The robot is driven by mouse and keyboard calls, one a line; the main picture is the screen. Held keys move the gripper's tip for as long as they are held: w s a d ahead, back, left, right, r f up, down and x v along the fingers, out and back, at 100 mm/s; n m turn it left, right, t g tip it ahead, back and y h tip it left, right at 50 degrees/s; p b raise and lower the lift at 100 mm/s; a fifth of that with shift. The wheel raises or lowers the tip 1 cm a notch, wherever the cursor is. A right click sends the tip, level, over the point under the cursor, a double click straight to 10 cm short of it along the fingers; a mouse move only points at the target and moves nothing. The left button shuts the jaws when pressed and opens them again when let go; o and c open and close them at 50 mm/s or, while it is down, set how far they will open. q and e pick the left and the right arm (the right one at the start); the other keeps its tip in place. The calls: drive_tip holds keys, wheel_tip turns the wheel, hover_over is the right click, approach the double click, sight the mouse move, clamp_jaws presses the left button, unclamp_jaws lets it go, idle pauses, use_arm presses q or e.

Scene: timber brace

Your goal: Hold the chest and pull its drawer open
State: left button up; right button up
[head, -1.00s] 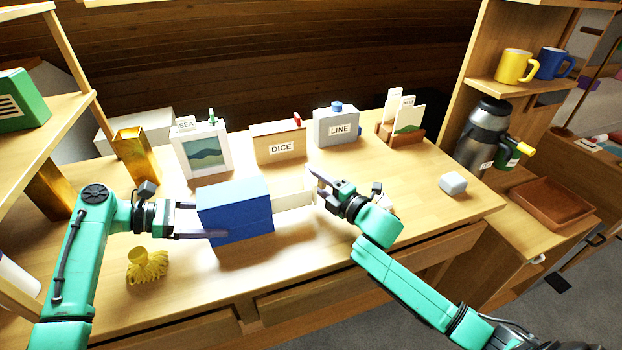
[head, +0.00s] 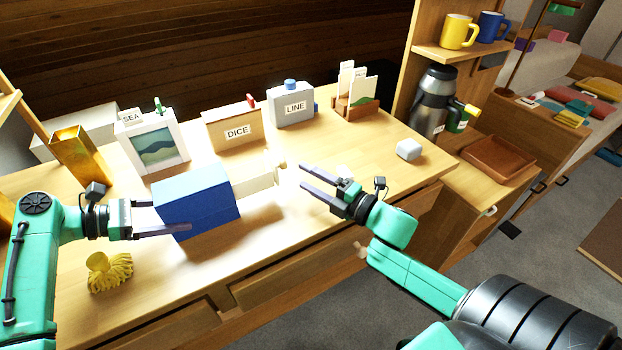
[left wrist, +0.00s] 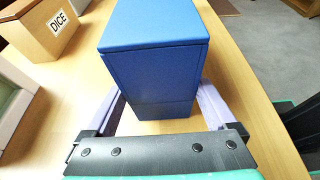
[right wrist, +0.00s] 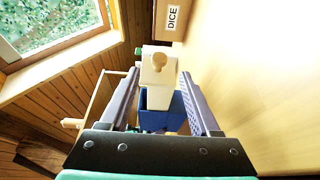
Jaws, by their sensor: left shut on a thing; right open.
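The blue chest (head: 198,203) stands on the wooden table, and its cream drawer (head: 256,182) sticks out of its right side with a small round knob (head: 283,164) on the front. My left gripper (head: 180,222) is shut on the chest's body, with a finger along each side, as the left wrist view shows around the chest (left wrist: 153,70). My right gripper (head: 318,183) is open and empty, a little to the right of the knob. In the right wrist view the drawer front and knob (right wrist: 158,64) are ahead between the spread fingers, apart from them.
Behind the chest stand a picture frame (head: 155,142), a DICE box (head: 232,128), a LINE canister (head: 291,106) and a card holder (head: 357,103). A yellow tassel-like object (head: 108,271) lies at front left.

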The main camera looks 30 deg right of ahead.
drive_tip(key=shift+s+d, duration=0.1)
drive_tip(key=shift+s, duration=0.15)
